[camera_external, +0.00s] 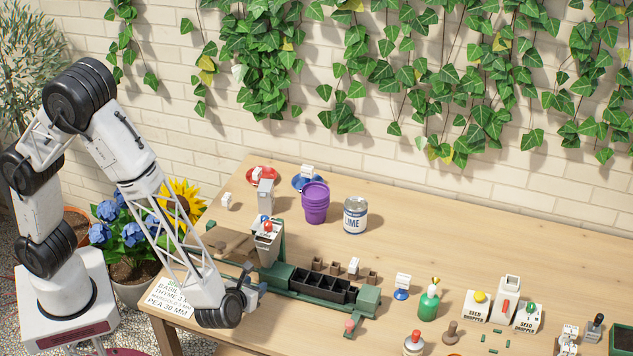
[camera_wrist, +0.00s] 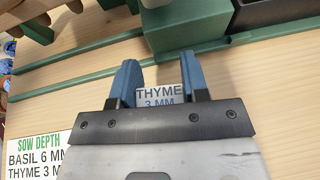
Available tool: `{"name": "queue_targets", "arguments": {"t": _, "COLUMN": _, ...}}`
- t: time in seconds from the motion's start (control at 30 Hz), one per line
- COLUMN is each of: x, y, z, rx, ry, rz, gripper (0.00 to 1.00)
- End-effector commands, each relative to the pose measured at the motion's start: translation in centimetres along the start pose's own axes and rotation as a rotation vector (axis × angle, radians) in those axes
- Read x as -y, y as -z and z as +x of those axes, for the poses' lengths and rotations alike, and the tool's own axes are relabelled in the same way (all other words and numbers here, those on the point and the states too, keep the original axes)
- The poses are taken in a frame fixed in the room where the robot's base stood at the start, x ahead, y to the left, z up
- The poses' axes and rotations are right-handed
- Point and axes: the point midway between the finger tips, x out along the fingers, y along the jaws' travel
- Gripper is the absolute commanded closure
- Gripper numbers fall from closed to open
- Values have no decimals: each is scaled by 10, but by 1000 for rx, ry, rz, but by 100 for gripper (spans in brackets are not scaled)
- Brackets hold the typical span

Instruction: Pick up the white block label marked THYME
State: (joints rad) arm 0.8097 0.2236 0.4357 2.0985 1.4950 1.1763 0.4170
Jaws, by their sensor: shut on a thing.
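The white block label marked THYME 3 MM (camera_wrist: 160,93) shows in the camera_wrist view between my gripper's blue fingers, its lettering partly cut off by the gripper body. My gripper (camera_wrist: 158,66) is shut on it, a finger on each side. In the camera_external view my gripper (camera_external: 256,291) is low at the left front of the table, beside the green base of the potting rig; the label cannot be made out there.
A green rail (camera_wrist: 85,84) and a green block (camera_wrist: 187,28) lie just beyond my fingers. A black cell tray (camera_external: 323,287) sits on the rig. A sow depth sheet (camera_external: 168,298) lies at the left table edge. A purple pot (camera_external: 315,203) and a LIME tin (camera_external: 355,216) stand behind.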

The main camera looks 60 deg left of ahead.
Motion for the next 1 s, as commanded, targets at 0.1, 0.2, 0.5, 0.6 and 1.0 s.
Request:
{"name": "queue_targets", "arguments": {"t": 0.1, "x": 0, "y": -12, "z": -5, "rx": 0, "ry": 1, "rz": -4, "gripper": 81}}
{"name": "queue_targets", "arguments": {"t": 0.2, "x": -1, "y": -22, "z": -10, "rx": 0, "ry": 0, "rz": -3, "gripper": 81}}
{"name": "queue_targets", "arguments": {"t": 0.5, "x": -52, "y": -17, "z": -28, "rx": 0, "ry": 1, "rz": 0, "gripper": 81}}
{"name": "queue_targets", "arguments": {"t": 0.6, "x": -69, "y": -16, "z": -36, "rx": 0, "ry": 1, "rz": 1, "gripper": 81}}
{"name": "queue_targets", "arguments": {"t": 1.0, "x": -128, "y": -13, "z": -58, "rx": 0, "ry": 1, "rz": 0, "gripper": 81}}
